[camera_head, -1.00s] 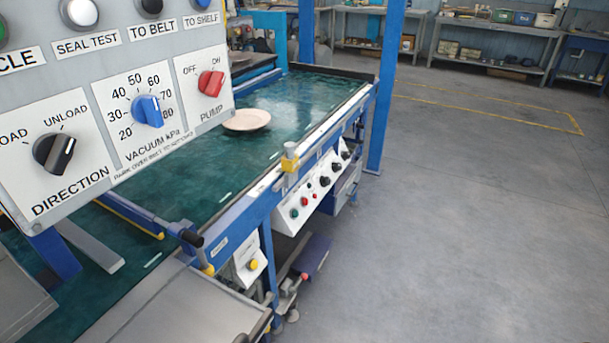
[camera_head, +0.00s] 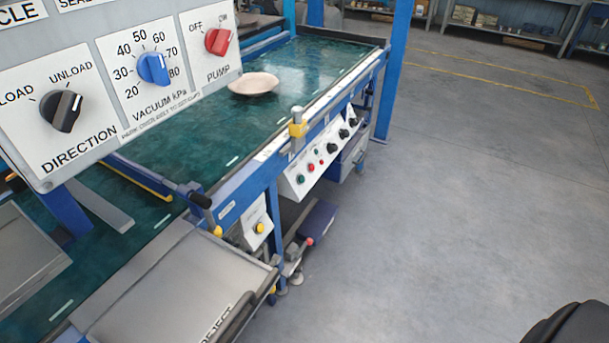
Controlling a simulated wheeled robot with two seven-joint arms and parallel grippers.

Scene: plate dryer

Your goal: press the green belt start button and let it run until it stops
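The green button (camera_head: 300,180) is a small round button at the near left end of a white control box (camera_head: 325,155) on the side of the belt frame. Small red buttons (camera_head: 311,167) and several black knobs (camera_head: 332,148) sit farther along the same box. The green belt (camera_head: 185,152) carries a pale round plate (camera_head: 253,84) near its far half. Nothing covers the green button. Neither gripper shows in the view. A dark rounded shape (camera_head: 572,325) is cut off at the bottom right corner; I cannot tell which part it is.
A large grey panel (camera_head: 110,85) with direction, vacuum and pump knobs hangs at the upper left. A metal tray marked REJECT (camera_head: 165,290) is at the bottom. A white box with a yellow button (camera_head: 258,228) is below the belt frame. The grey floor (camera_head: 440,210) at right is clear.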

